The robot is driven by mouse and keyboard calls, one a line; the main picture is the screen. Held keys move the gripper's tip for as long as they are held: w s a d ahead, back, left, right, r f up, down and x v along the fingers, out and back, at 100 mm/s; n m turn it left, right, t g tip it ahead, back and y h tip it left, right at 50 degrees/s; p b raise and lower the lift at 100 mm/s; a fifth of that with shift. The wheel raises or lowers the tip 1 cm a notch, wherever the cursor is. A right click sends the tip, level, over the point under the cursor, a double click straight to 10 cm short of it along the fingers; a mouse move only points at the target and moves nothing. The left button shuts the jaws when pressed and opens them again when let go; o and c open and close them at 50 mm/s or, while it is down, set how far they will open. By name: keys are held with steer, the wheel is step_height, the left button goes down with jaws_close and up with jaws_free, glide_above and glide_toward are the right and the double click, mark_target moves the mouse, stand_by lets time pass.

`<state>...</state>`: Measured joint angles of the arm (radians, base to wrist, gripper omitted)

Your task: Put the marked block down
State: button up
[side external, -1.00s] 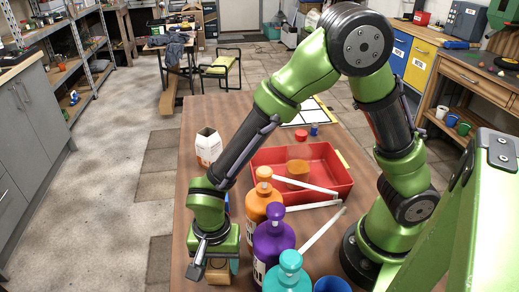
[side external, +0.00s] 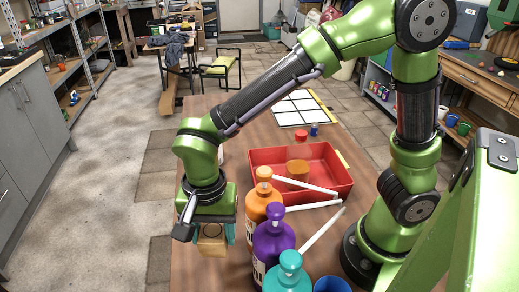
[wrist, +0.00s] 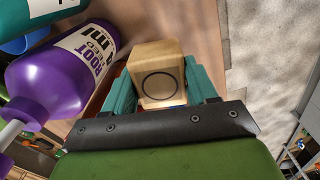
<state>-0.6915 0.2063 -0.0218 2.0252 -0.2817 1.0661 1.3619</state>
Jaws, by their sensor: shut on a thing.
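The marked block (wrist: 155,88) is pale wood with a dark circle on the face toward the wrist camera. My gripper (wrist: 160,82) is shut on it, with a teal finger on each side. In the side external view the block (side external: 211,247) hangs beneath my gripper (side external: 211,237) near the left edge of the wooden table (side external: 203,280). It appears raised off the tabletop. Its underside is hidden.
Orange (side external: 263,208), purple (side external: 272,245) and teal (side external: 290,270) pump bottles stand close to the right of the block. A red tray (side external: 335,188) holding a bottle lies behind them.

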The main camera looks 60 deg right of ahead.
mark_target(212, 230)
step_height(212, 230, up, 5)
steer(key=w+d+m, duration=0.5)
steer(key=w+d, duration=0.5)
steer(key=d, duration=0.2)
steer(key=w+d+m, duration=0.5)
steer(key=w+d, duration=0.4)
steer(key=d, duration=0.4)
steer(key=d+m, duration=0.6)
steer(key=d, duration=1.9)
steer(key=f, duration=1.1)
steer(key=shift+s+a+f, duration=0.2)
steer(key=shift+s+a, duration=0.05)
steer(key=shift+s, duration=0.05)
steer(key=shift+f, duration=1.95)
